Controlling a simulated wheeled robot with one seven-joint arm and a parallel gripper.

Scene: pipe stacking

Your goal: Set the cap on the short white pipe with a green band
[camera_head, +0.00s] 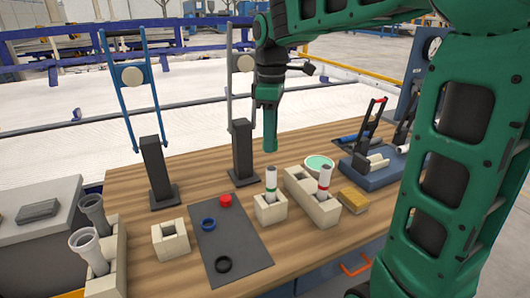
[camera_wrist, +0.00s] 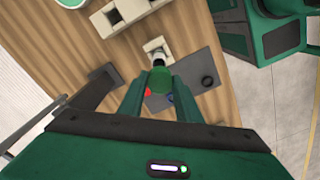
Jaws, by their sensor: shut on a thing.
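The short white pipe with a green band (camera_head: 271,182) stands upright in a single beige block (camera_head: 270,212). A green cap (camera_wrist: 160,82) is between the fingertips of my gripper (camera_wrist: 160,88), which is shut on it. In the head view my gripper (camera_head: 269,135) points down, above the green-banded pipe and apart from it; the cap there is hard to tell from the green fingers. In the wrist view the cap hides part of what is below it, beside the beige block (camera_wrist: 155,47).
A dark mat (camera_head: 238,243) holds a red cap (camera_head: 225,200), a blue ring (camera_head: 208,224) and a black ring (camera_head: 223,265). Black stands (camera_head: 242,150) rise behind. A yellow sponge-like block (camera_head: 353,200) lies at right.

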